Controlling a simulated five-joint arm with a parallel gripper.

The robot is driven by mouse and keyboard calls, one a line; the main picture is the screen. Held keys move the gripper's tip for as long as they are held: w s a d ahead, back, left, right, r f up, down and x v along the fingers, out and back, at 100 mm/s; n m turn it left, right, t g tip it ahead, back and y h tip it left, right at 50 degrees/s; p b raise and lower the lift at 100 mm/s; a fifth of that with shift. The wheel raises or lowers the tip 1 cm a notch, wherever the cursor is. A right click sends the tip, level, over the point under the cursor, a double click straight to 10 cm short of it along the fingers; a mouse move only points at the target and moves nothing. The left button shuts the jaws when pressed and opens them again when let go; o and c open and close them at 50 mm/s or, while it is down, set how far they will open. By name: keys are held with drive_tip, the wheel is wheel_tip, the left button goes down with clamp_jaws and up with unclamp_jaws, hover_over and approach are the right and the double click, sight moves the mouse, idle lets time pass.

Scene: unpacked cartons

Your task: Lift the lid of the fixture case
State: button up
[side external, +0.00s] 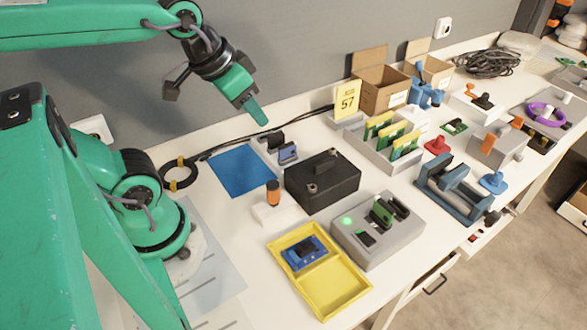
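A black box-shaped case (322,187) sits on the white table near the middle, in the side external view. I take it to be the fixture case. Its lid (335,172) looks closed, with a small raised knob on top and a light round detail on the near side. My gripper (256,114) hangs in the air above and left of the case, pointing down to the right. It is apart from the case and touches nothing that I can see. Its jaws overlap from this angle, so their opening cannot be made out.
An orange-capped post on a white block (272,213) stands close left of the case. A blue mat (242,171) lies behind it. A yellow tray (346,290) and a grey box with a green light (372,248) are in front. A grey card rack (383,150) stands behind right.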

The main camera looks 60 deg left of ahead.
drive_tip(key=w+d+f+g, duration=0.1)
drive_tip(key=w+f+g, duration=0.2)
drive_tip(key=w, duration=0.5)
drive_tip(key=g, duration=0.2)
hover_over(324, 162)
drive_tip(key=f, duration=0.6)
drive_tip(key=shift+s+a+f, duration=0.15)
drive_tip(key=shift+a+f, duration=0.1)
drive_tip(key=shift+w+d+f, duration=0.1)
drive_tip(key=shift+w+f, duration=0.15)
drive_tip(key=shift+f, duration=0.15)
drive_tip(key=shift+s+d+f, duration=0.1)
drive_tip(key=shift+f, duration=3.8)
clamp_jaws()
